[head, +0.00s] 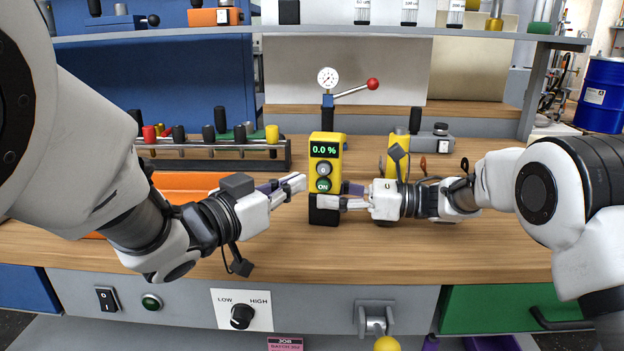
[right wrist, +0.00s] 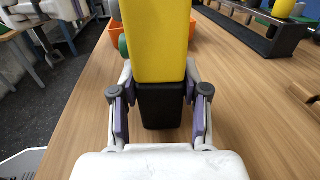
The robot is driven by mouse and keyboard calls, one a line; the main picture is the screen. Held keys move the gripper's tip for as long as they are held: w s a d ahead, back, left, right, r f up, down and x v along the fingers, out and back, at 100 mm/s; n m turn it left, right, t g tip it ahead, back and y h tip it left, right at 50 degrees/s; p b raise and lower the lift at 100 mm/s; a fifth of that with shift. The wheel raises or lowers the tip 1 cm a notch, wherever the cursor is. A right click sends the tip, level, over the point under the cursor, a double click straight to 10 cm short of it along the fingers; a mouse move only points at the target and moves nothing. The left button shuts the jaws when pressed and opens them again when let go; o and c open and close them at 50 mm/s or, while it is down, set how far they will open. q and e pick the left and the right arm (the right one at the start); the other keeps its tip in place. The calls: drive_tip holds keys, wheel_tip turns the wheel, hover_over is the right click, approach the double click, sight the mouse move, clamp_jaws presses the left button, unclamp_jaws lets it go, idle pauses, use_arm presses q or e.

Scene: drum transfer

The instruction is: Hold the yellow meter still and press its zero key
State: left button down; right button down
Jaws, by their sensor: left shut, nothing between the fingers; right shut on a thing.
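The yellow meter (head: 326,152) stands upright on the wooden bench, with a black base. Its display reads 0.0 %, with a grey key and a green ON key below it. My right gripper (head: 342,203) is shut on the meter's black lower part from the right. In the right wrist view the two purple finger pads (right wrist: 157,104) lie on either side of the black base, below the yellow body (right wrist: 155,40). My left gripper (head: 301,180) is shut and empty, its tips a little left of the meter and apart from it, at about the height of the keys.
An orange tray (head: 185,183) lies behind my left arm. A rack of dark, red and yellow-topped pieces (head: 215,163) stands at the back left. A dial gauge with a red-knobbed lever (head: 329,80) is behind the meter. Bare bench (head: 300,250) lies in front.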

idle(0.4)
drive_tip(key=shift+c, duration=2.4)
unclamp_jaws()
